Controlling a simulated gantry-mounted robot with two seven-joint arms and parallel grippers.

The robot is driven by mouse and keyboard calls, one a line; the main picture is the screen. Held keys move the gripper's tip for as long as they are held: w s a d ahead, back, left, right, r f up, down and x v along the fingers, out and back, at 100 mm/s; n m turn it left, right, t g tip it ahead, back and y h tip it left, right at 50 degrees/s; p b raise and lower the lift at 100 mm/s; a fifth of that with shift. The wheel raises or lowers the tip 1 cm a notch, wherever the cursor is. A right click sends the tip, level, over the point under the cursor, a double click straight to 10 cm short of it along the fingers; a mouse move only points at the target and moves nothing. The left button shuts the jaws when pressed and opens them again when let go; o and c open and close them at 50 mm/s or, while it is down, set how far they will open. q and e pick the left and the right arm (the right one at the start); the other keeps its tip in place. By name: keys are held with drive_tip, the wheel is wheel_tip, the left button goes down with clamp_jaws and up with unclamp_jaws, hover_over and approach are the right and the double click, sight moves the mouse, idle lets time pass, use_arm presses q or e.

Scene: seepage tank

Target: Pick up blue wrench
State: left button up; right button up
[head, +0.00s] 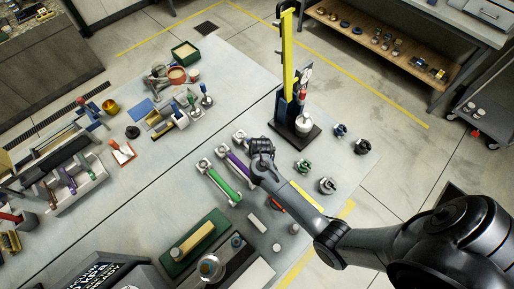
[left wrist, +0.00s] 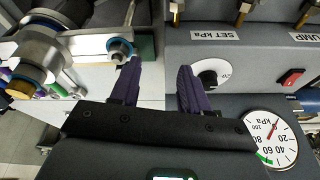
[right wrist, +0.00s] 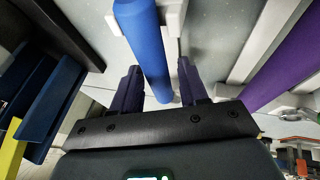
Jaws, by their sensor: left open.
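The blue wrench (right wrist: 148,40) shows in the right wrist view as a blue handle with a pale end, running between the fingers of my right gripper (right wrist: 160,88). The fingers are apart, with a gap on the handle's right side. In the head view my right gripper (head: 260,150) is over the table beside the purple wrench (head: 237,162) and covers most of the blue wrench. My left gripper (left wrist: 158,84) is open and empty in the left wrist view, facing a grey panel with a knob (left wrist: 210,75). It is not visible in the head view.
A green wrench (head: 219,183) lies left of the purple one. A press stand with a yellow column (head: 288,55) stands just behind my right gripper. Several small dark-and-silver parts (head: 327,185) sit to its right. A pressure gauge (left wrist: 270,140) is right of my left gripper.

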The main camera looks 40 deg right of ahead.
drive_tip(key=c, duration=0.7)
clamp_jaws()
drive_tip(key=shift+f, duration=0.1)
drive_tip(key=shift+r+b, duration=0.2)
drive_tip(key=shift+b, duration=0.1)
wheel_tip(320, 180, up, 5)
drive_tip(key=shift+d+f+p, duration=0.1)
drive_tip(key=shift+p, duration=0.65)
drive_tip(key=s+d+r, duration=0.6)
drive_tip(key=s+d, duration=0.1)
drive_tip(key=d, duration=0.2)
drive_tip(key=shift+r, duration=0.3)
